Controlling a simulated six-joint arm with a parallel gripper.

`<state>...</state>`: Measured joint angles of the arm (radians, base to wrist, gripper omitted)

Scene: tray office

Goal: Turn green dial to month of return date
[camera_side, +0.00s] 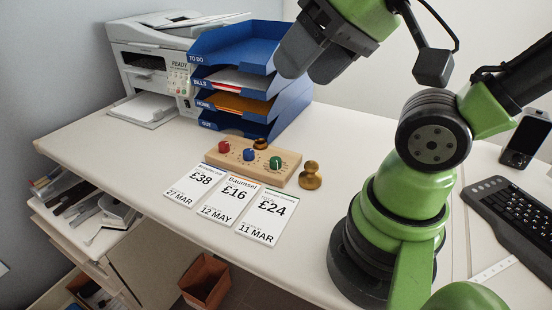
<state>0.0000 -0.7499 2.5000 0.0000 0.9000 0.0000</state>
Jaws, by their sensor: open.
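The green dial (275,162) sits at the right end of a wooden block (289,172) on the desk. A red dial (224,146) and a blue dial (249,155) are in the same block. The green dial's setting is too small to read. Three cards lie in front: a £38 card (195,185) dated 27 MAR, a £16 card (230,200) dated 12 MAY, and a £24 card (268,216) dated 11 MAR. No text naming a return date is legible. My gripper (305,70) is open and empty, high above and behind the block.
A brass stamp (310,178) stands just right of the block. A blue tray stack (294,103), labelled TO DO, BILLS, HOME and OUT, is behind, with a printer (150,55) to its left. A keyboard (515,215) and phone (525,140) are at right. The desk's left front is clear.

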